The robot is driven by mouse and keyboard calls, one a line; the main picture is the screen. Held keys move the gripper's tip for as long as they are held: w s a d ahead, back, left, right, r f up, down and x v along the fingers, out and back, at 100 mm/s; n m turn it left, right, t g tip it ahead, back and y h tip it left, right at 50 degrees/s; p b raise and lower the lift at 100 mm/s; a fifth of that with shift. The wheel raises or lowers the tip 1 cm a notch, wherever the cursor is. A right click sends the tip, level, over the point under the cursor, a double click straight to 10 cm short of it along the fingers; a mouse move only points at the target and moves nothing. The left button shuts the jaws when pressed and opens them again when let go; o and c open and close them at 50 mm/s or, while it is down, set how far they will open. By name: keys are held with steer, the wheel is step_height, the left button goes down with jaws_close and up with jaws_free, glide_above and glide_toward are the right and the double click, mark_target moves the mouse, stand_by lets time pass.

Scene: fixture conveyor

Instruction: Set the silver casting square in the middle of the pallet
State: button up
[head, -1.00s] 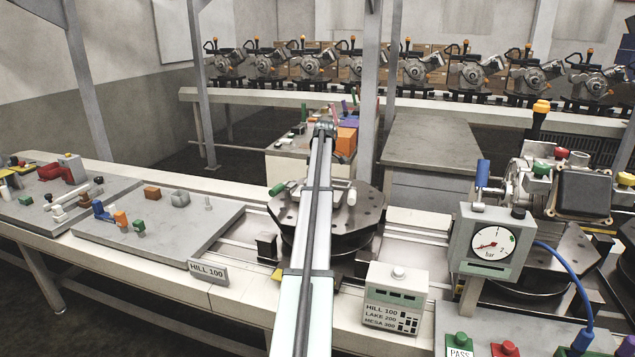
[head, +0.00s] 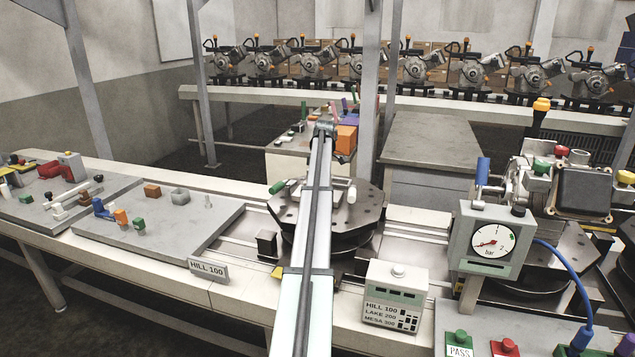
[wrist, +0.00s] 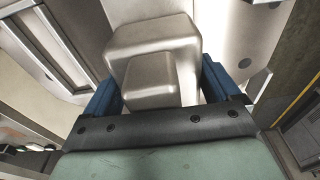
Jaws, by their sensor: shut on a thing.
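The silver casting (wrist: 150,42) is a rounded, blocky, stepped metal part in the wrist view. My gripper (wrist: 160,84) is shut on it, with a blue finger on each side. The pallet (head: 363,212) is a grey plate with cut corners and holes on the line in the middle of the head view. In the wrist view a pale plate with dark holes (wrist: 225,30) shows behind the casting. My arm hides part of the pallet in the head view, and the casting is not clear there. I cannot tell whether the casting touches the pallet.
A green-ended handle (head: 277,187) and a white cylinder (head: 351,195) stand at the pallet. A grey board with small parts (head: 175,235) lies left.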

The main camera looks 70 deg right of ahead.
steer(key=shift+f, duration=0.1)
steer(key=o, duration=1.7)
steer(key=shift+o, duration=0.2)
